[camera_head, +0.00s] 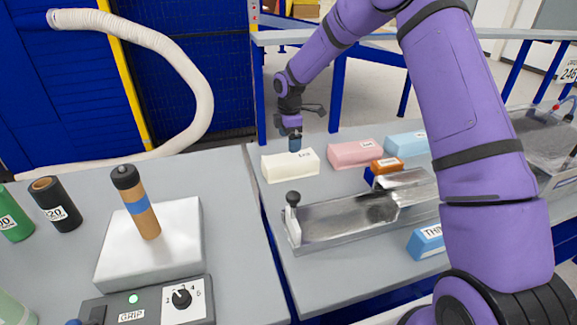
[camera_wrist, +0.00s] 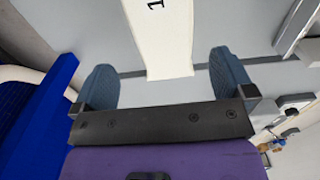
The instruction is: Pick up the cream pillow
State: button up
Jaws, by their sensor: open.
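The cream pillow (camera_head: 289,168) is a pale block with a dark label, lying on the grey table just left of a pink block. My gripper (camera_head: 295,143) is above its back edge, fingers pointing down. In the wrist view the cream pillow (camera_wrist: 158,30) stretches from the top edge to between the two blue-grey fingers. My gripper (camera_wrist: 164,68) is open there, with a visible gap on each side of the pillow. I see no contact, and cannot tell the exact height of the fingertips over it.
A pink block (camera_head: 355,153) and a light blue block (camera_head: 406,145) lie to the right. An orange and blue block (camera_head: 386,166) and a metal fixture with a black knob (camera_head: 292,198) are in front. A grip control box (camera_head: 150,302) is at lower left.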

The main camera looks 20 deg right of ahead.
aim_at(290, 157)
notch_tip(290, 157, down, 8)
jog(key=shift+s+d+f, duration=0.1)
jog(key=shift+d+f, duration=0.05)
jog(key=shift+f, duration=0.1)
jog(key=c, duration=0.6)
jog(key=shift+o, duration=0.2)
jog(key=shift+r, duration=0.15)
